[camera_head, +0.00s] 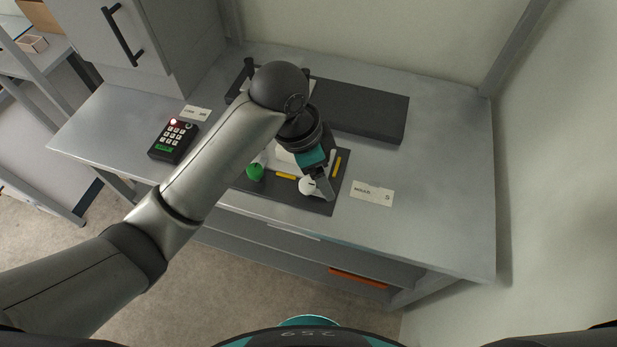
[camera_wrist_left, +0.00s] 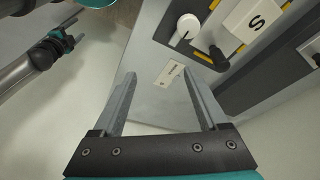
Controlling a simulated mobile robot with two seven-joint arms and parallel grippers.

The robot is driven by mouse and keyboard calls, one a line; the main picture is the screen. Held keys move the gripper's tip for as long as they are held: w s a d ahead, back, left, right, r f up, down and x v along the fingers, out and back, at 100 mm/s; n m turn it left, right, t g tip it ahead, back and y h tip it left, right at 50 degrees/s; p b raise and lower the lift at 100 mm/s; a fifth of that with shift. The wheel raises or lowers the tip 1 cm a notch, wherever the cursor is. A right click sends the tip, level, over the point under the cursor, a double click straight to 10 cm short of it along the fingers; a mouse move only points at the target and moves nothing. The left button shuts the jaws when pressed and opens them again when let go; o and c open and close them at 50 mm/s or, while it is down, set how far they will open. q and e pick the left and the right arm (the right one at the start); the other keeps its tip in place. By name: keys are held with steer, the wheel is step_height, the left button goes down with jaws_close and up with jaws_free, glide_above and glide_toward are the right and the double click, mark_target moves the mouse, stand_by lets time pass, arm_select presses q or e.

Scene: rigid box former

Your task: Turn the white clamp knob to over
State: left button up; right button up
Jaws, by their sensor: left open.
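The white clamp knob (camera_head: 307,186) sits at the front edge of the dark box former plate (camera_head: 280,194). In the left wrist view the round white knob (camera_wrist_left: 188,27) shows a dark mark on its face, too small to read. My left gripper (camera_head: 324,186) points down beside the knob in the head view, partly covering it. In its wrist view my left gripper (camera_wrist_left: 160,75) is open and empty, with the knob beyond the fingertips and apart from them. My right gripper (camera_wrist_left: 66,34) appears small at the left of the wrist view, its jaws unclear.
A green knob (camera_head: 255,172), yellow strips (camera_head: 286,176) and a white block marked S (camera_wrist_left: 256,18) are on the former. A black lever (camera_wrist_left: 213,57) stands near the white knob. A label card (camera_head: 372,193) lies right of the plate; a keypad (camera_head: 173,141) stands left.

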mark_target(308, 183)
arm_select(q)
steer(key=w+a+r+m+y, duration=0.2)
steer(key=w+r+m+y, duration=0.1)
steer(key=w+r+m, duration=0.15)
steer(key=shift+n+g, duration=0.3)
steer(key=shift+n, duration=0.05)
step_height(308, 183, down, 14)
steer(key=shift+a+f+b, duration=0.15)
steer(key=shift+b, duration=0.85)
arm_select(e)
steer(key=shift+d+f, duration=0.2)
steer(key=shift+f, duration=0.3)
steer(key=shift+d+f, duration=0.2)
steer(key=shift+f, duration=0.25)
arm_select(q)
steer(key=shift+c, duration=0.2)
jaws_close()
arm_select(e)
steer(key=shift+a, duration=0.1)
